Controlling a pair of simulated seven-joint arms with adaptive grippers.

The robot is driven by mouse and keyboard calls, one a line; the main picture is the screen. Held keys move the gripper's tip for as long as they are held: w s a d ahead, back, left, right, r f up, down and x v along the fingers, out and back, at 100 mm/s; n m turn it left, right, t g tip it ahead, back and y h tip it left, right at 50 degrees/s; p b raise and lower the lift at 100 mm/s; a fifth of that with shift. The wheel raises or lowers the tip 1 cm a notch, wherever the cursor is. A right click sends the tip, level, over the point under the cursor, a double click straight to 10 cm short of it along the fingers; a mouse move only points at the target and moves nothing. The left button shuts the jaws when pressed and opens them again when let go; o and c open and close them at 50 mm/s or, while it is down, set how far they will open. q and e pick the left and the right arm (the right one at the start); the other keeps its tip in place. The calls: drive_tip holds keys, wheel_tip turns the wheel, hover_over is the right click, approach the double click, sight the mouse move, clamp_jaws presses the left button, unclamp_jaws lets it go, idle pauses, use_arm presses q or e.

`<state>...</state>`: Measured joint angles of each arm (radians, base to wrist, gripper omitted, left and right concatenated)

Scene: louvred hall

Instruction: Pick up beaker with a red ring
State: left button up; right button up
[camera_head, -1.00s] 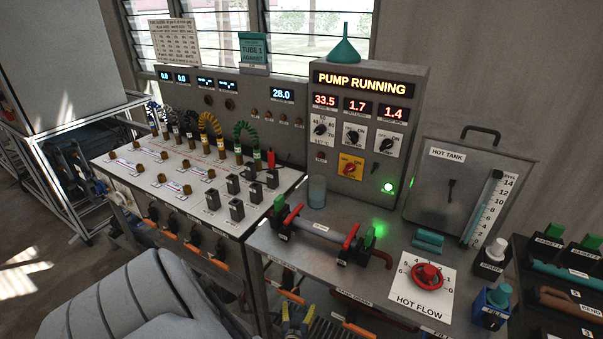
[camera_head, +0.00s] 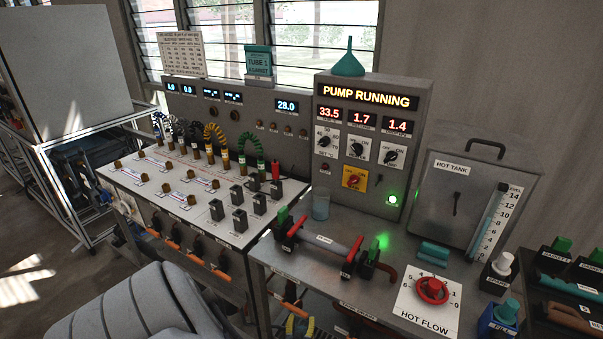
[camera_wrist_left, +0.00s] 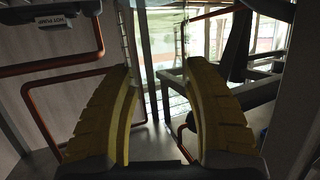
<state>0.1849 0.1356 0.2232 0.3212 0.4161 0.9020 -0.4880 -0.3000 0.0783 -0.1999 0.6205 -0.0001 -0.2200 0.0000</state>
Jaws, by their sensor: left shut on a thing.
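A clear, bluish beaker (camera_head: 320,205) stands upright on the grey bench, behind the glass tube and in front of the pump panel. I can make out no red ring on it. My left gripper (camera_head: 297,325) shows only as a bit of yellow at the bottom edge, below the bench top and well apart from that beaker. In the left wrist view my left gripper (camera_wrist_left: 160,75) has its yellow fingers a gap apart, shut on a see-through thing. Faint ticked upright edges show at the fingertips; what it is I cannot tell. My right gripper is not in view.
The bench front carries a glass tube (camera_head: 330,243) in clamps and a red valve wheel (camera_head: 432,290). A hot tank (camera_head: 455,200) stands behind. Copper pipes (camera_wrist_left: 32,105) run beside the left gripper. A tray of parts (camera_head: 545,318) is at the right.

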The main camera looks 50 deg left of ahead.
use_arm(q)
drive_tip(key=shift+d+r, duration=0.1)
drive_tip(key=shift+r, duration=0.15)
